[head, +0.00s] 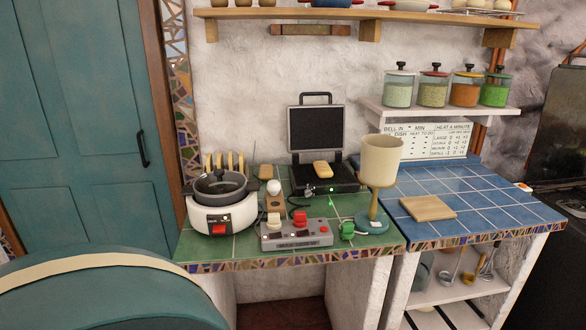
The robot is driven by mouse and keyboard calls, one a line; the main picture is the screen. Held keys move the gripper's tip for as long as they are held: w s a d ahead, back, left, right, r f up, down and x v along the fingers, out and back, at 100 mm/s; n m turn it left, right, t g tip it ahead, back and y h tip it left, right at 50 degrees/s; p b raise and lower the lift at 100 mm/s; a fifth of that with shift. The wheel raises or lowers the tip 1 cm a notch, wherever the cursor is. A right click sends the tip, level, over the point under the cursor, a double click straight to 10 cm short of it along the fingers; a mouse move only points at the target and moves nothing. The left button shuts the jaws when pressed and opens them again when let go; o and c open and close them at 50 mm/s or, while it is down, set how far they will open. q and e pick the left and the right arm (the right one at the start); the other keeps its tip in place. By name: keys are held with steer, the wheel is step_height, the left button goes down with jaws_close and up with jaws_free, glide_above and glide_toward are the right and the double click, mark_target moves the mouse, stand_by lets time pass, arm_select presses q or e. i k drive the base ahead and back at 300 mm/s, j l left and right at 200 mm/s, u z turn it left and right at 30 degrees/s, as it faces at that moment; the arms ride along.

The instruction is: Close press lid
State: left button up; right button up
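The press stands at the back of the green-tiled counter with its lid (316,130) raised upright and the handle at the top. Its black base (345,181) lies flat, with a small green light at the front. A tan bread-like piece (323,170) rests on the base's lower plate. Neither of my grippers is in view.
A cream cup-shaped lamp or stand (381,160) rises close to the press's right front. A white cooker with a dark pan (222,190) stands left, and a grey switch box (295,234) in front. A wooden board (427,208) lies on blue tiles. A shelf (370,13) hangs above.

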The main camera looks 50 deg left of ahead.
mark_target(310, 128)
steer(key=u, duration=0.9)
